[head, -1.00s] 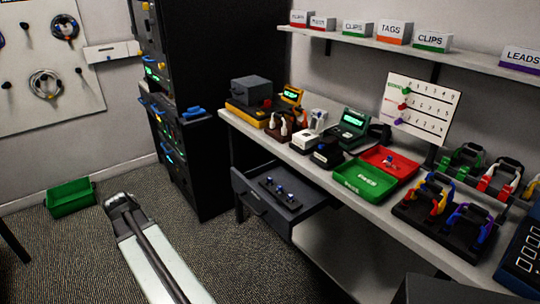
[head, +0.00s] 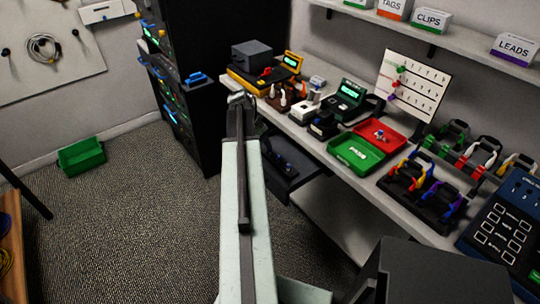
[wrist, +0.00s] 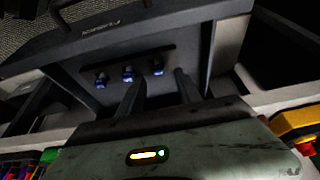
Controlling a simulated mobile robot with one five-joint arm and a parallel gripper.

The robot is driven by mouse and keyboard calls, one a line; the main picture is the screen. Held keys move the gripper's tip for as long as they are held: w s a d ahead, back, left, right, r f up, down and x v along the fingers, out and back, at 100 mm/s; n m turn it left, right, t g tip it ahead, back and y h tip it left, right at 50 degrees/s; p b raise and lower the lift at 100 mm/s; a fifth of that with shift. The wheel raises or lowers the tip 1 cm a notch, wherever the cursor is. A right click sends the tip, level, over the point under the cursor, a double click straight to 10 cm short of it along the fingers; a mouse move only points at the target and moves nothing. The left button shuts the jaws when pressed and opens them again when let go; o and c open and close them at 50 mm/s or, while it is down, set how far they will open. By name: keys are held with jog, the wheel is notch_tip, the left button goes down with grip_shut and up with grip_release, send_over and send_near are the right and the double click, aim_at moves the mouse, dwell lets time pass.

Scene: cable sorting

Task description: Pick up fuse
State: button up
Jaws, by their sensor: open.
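The fuses appear to be three small blue-ended pieces in a dark holder in the open grey drawer. In the wrist view they are a left fuse (wrist: 101,80), a middle fuse (wrist: 127,72) and a right fuse (wrist: 157,66). My gripper (wrist: 159,76) is open and empty, and its two dark fingers point toward the drawer. The right fuse appears between the fingertips, but I cannot tell the gap in depth. In the head view my gripper (head: 240,98) is by the bench's front edge, and my arm partly hides the drawer (head: 300,178) and fuses.
The bench above the drawer holds a green tray (head: 357,152), a red tray (head: 398,148) and several devices. A black rack (head: 205,60) stands left of the bench. A green bin (head: 82,156) sits on the floor at left, with open carpet around it.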

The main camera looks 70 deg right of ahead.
jog(key=b+x, duration=0.4)
jog(key=x, duration=0.1)
jog(key=shift+s+f+b, duration=0.1)
jog(key=shift+s+b, duration=0.1)
jog(key=shift+b, duration=0.2)
jog(key=shift+d+r, duration=0.1)
jog(key=shift+r, duration=0.1)
grip_shut()
notch_tip(320, 180, up, 13)
jog(key=p, duration=1.3)
